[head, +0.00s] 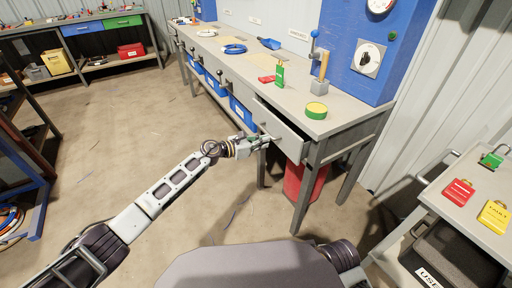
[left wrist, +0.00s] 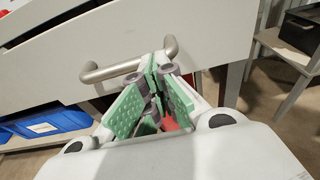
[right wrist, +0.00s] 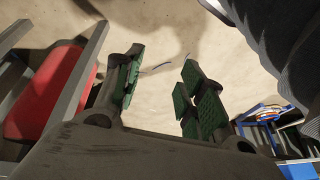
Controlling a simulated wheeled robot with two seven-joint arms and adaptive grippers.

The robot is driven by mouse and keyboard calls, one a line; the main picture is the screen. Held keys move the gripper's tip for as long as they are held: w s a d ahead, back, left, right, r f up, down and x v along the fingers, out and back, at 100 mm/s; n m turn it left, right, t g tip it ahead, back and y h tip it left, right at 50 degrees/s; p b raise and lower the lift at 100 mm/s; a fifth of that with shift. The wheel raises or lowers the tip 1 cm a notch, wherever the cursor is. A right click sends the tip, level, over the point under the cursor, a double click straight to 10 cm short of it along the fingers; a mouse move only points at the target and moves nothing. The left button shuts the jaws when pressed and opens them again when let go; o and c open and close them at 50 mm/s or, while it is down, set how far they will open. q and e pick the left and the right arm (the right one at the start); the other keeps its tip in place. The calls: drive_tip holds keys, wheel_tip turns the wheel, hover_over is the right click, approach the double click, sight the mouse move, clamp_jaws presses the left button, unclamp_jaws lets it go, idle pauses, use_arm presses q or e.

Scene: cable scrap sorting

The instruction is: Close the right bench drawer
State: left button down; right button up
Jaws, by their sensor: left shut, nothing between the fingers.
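The right bench drawer (head: 284,134) stands partly pulled out of the grey workbench, with a dark gap showing behind its front panel. My left gripper (head: 265,142) is at the outer face of that drawer front. In the left wrist view the grey drawer front (left wrist: 110,35) fills the upper part, with its bar handle (left wrist: 120,68) crossing in front. The left fingers (left wrist: 158,72) are shut with nothing between them, their tips close to the right end of the handle; I cannot tell if they touch it. My right gripper (right wrist: 160,80) is open and empty above the floor.
A red bin (head: 303,182) stands under the bench, and blue bins (head: 243,112) sit left of it. A green and yellow round item (head: 316,111) lies on the bench top. A side cart (head: 470,205) with padlocks stands at the right.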

use_arm(q)
drive_tip(key=shift+r+b+x, duration=0.2)
drive_tip(key=shift+b+x, duration=0.2)
drive_tip(key=shift+x, duration=0.8)
use_arm(e)
drive_tip(key=shift+x, duration=1.2)
use_arm(q)
drive_tip(key=shift+d+r, duration=0.1)
drive_tip(key=shift+r, duration=0.1)
use_arm(e)
drive_tip(key=shift+s+a, duration=0.15)
drive_tip(key=shift+a, duration=0.05)
